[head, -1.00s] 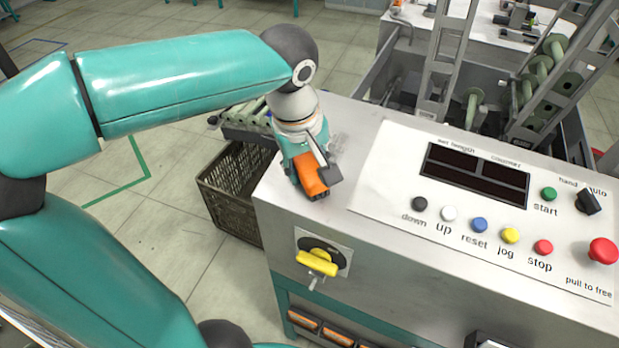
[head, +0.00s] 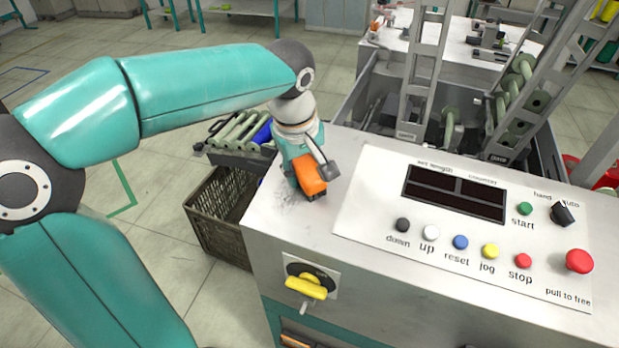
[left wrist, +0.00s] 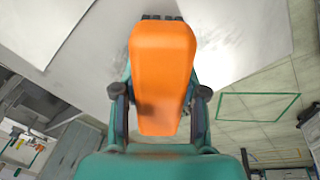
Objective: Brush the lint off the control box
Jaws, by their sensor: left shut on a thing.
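The control box (head: 400,280) has a pale metal top with a sloping button panel (head: 350,215). My left gripper (head: 310,172) is above the bare left part of the top, shut on an orange brush (head: 311,182). The brush's dark bristle end is down at the top; exact contact is hard to tell. In the left wrist view, the orange brush (left wrist: 162,70) fills the middle between the fingers, with dark bristles at its far end. Grey lint (head: 287,203) shows as a faint smudge left and in front of the brush. My right gripper is out of view.
A yellow-handled switch (head: 307,287) sticks out of the box front. Buttons and a red emergency stop (head: 579,261) stand on the panel to the right. A dark crate (head: 222,215) is on the floor left. Metal uprights (head: 425,70) rise behind.

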